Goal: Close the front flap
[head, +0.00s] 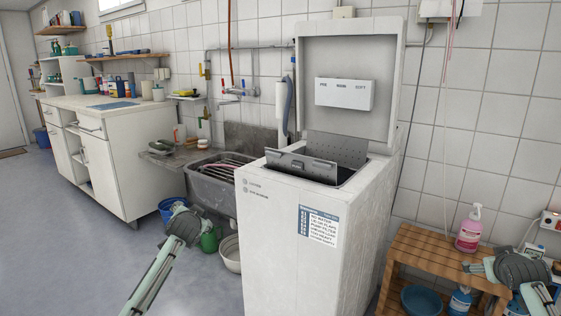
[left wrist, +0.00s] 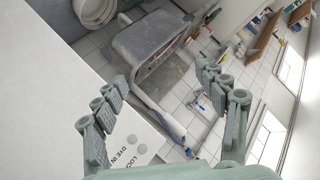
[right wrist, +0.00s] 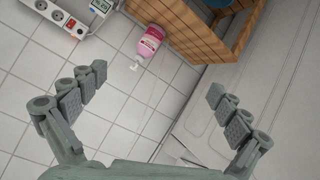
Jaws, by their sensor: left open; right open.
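The white top-loading washer (head: 290,240) stands in the middle of the head view with its lid (head: 347,55) raised. In its top opening, the grey front flap (head: 290,163) stands tilted up at the front edge. A perforated rear flap (head: 338,148) stands up behind it. My left gripper (head: 183,222) is open and empty, left of the washer and below its top. The left wrist view shows its spread fingers (left wrist: 162,90) beside the washer's edge. My right gripper (head: 508,268) is open and empty at the far right, apart from the washer. Both flaps look free of any contact.
A wooden slatted bench (head: 430,252) with a pink bottle (head: 469,229) stands right of the washer. A grey sink (head: 212,187) and a white bowl (head: 230,253) are on its left. A white cabinet (head: 115,150) stands further back. The floor at left is clear.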

